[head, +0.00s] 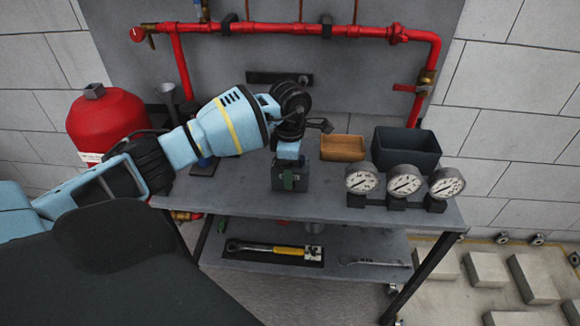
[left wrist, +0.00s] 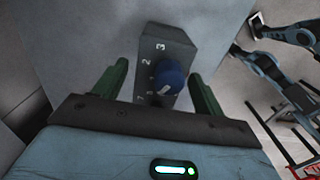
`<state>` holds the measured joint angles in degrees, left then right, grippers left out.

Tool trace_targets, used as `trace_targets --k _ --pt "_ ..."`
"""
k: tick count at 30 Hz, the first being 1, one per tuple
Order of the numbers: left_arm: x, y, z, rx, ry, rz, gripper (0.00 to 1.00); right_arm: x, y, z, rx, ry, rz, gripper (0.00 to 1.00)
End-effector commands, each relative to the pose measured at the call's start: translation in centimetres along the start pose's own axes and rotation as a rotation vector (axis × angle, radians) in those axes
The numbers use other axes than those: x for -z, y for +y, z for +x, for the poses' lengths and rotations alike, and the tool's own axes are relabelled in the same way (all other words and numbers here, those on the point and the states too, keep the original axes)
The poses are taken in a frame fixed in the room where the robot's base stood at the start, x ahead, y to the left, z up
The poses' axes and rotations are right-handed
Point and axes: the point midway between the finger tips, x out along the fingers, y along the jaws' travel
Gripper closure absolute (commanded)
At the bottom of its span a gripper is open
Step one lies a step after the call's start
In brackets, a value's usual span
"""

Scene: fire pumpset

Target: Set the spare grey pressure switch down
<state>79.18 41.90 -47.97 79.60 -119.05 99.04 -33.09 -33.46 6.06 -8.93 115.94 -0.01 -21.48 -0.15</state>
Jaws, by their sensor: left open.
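The spare grey pressure switch (left wrist: 150,50) is a grey box with a blue knob and white digits, seen from above in the left wrist view. In the head view its dark grey body (head: 278,185) stands upright on the grey table top (head: 230,190), left of the gauges. My left gripper (head: 290,180) is open around it, pointing down. The left wrist view shows its green fingers (left wrist: 158,68) on either side of the switch. One finger hides part of the switch in the head view. My right gripper is not seen.
A row of three gauges (head: 403,182) stands at the right front. A wooden tray (head: 343,148) and a dark bin (head: 406,146) are behind. A red pipe (head: 280,29) runs above. A yellow-handled wrench (head: 270,250) lies on the lower shelf. The table's left front is bare.

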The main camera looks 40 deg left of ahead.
Motion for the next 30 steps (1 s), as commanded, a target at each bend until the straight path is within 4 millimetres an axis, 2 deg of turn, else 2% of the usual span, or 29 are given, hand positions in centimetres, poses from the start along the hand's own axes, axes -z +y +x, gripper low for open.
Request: trace_targets --k 4,7,15,21,25,30 --pt "0.0 0.1 -0.8 -0.002 -0.001 0.0 0.29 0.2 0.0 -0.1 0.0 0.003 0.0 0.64" --pt "-0.1 0.1 -2.1 -0.004 -0.002 0.001 0.29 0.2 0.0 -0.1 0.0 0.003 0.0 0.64" --pt "0.0 0.1 -7.6 -0.005 -0.002 0.0 0.29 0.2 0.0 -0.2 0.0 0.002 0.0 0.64" --pt "0.0 0.1 -10.7 -0.002 -0.001 -0.001 0.29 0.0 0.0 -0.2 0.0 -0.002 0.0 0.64" --pt "0.0 0.0 -11.8 0.0 0.0 -0.001 0.29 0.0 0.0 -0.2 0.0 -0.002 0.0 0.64" --pt "0.0 0.0 -12.3 0.001 0.001 0.0 0.29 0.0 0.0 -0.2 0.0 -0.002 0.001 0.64"
